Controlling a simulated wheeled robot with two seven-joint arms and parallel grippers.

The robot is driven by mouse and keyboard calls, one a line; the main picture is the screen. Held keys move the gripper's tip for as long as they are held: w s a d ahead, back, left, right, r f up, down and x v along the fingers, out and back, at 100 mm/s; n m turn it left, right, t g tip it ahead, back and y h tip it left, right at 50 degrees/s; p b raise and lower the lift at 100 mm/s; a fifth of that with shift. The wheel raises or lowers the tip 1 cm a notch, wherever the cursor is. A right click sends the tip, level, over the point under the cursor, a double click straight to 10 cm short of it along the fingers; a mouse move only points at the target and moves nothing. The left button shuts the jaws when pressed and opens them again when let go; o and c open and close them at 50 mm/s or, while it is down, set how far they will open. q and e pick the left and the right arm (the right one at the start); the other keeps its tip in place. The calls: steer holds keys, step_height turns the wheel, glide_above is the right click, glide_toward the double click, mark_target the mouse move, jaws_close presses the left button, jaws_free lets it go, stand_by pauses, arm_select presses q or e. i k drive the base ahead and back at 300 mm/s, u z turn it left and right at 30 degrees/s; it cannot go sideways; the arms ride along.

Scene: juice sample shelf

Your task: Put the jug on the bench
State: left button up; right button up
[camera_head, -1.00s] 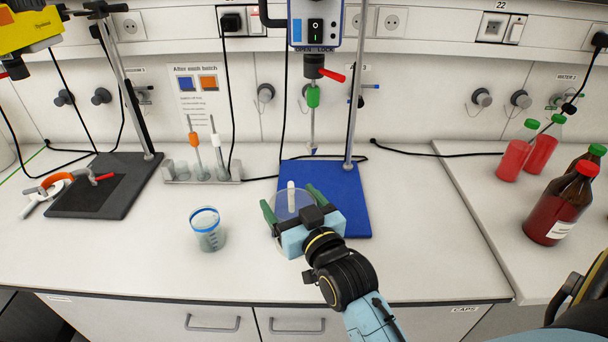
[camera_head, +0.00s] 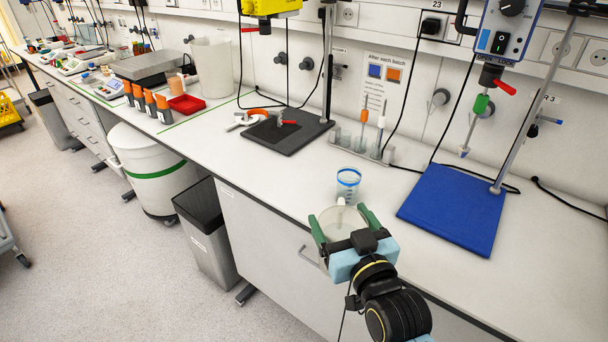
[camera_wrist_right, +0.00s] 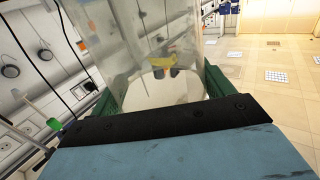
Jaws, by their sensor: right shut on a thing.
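My right gripper (camera_head: 341,217) is shut around a clear jug (camera_head: 342,226), with one green finger on each side of it. The jug also shows in the right wrist view (camera_wrist_right: 140,40), see-through and between the green fingers. The jug looks upright in the head view; part of it is hidden by the gripper. The white bench (camera_head: 270,170) runs from the upper left to the lower right. The jug appears at the bench's front edge in the picture; I cannot tell its height. My left gripper is not in view.
A blue-rimmed cup (camera_head: 348,186) stands just behind the jug. A blue stand base (camera_head: 453,210) with a mixer above lies to the right. A black stand base (camera_head: 285,135) and a probe rack (camera_head: 360,147) are behind. Bare bench lies left of the cup.

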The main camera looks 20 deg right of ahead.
mark_target(377, 177)
steer(key=u, duration=0.6)
steer(key=k, duration=0.85)
steer(key=u, duration=0.5)
steer(key=i, duration=1.7)
steer(key=z, duration=1.4)
steer(key=i, duration=0.55)
steer(key=z, duration=0.95)
steer(key=i, duration=0.65)
steer(key=z, duration=0.05)
